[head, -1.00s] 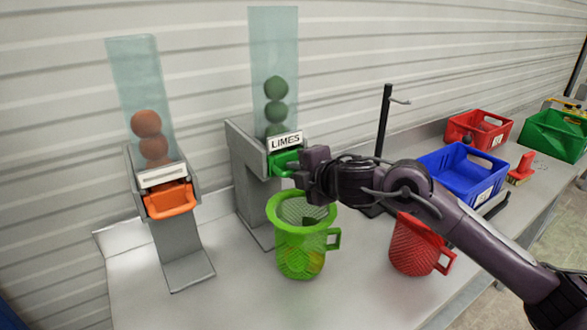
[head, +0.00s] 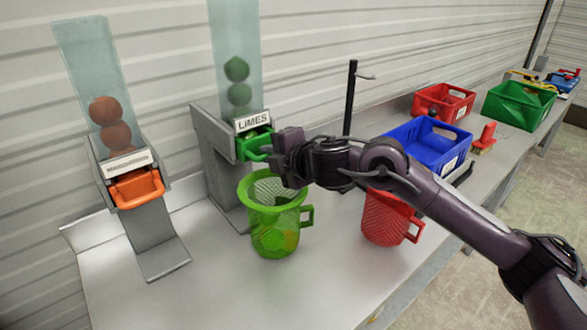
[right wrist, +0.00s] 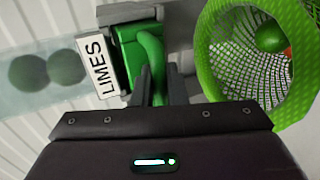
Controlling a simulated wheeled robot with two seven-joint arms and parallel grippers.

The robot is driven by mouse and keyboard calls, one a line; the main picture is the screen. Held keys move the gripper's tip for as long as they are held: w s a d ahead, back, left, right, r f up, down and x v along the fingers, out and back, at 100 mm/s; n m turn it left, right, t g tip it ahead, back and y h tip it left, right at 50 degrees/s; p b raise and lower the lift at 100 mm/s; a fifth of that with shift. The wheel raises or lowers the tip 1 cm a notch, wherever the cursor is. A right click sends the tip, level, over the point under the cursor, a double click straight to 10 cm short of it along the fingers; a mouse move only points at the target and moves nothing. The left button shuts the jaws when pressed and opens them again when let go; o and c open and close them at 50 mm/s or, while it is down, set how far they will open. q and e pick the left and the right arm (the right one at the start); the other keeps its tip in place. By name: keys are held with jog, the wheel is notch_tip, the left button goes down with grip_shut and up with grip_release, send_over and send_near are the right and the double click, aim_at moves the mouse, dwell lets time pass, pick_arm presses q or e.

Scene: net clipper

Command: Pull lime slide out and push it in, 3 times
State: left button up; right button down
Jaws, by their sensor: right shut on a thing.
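The green lime slide (head: 252,146) sits in the grey dispenser under the LIMES sign (head: 253,121). It looks partly out, with its front handle toward me. My right gripper (head: 277,156) is shut on that handle. In the right wrist view the lime slide (right wrist: 128,50) has its curved handle between the fingers of my right gripper (right wrist: 156,78). Limes (head: 237,69) are stacked in the clear tube above. The green mesh basket (head: 272,225) stands below the slide and holds a lime (right wrist: 270,37) and something orange. My left gripper is out of view.
A second dispenser with an orange slide (head: 137,188) stands at the left. A red mesh basket (head: 385,218) is under my right forearm. A black stand (head: 350,95), a blue crate (head: 428,146), a red crate (head: 444,101) and a green crate (head: 519,105) are to the right.

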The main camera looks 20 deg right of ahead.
jog(key=shift+s+d+r, duration=0.1)
jog(key=shift+s+d, duration=0.5)
jog(key=shift+s, duration=0.65)
jog(key=shift+s+d+r, duration=0.1)
jog(key=shift+s+d, duration=0.45)
jog(key=shift+s, duration=0.65)
jog(key=shift+s+d+r, duration=0.1)
jog(key=shift+s+d, duration=0.5)
jog(key=shift+s, duration=0.65)
jog(key=shift+w, duration=0.1)
jog(key=w+a, duration=0.4)
jog(key=w, duration=0.5)
jog(key=shift+w, duration=0.35)
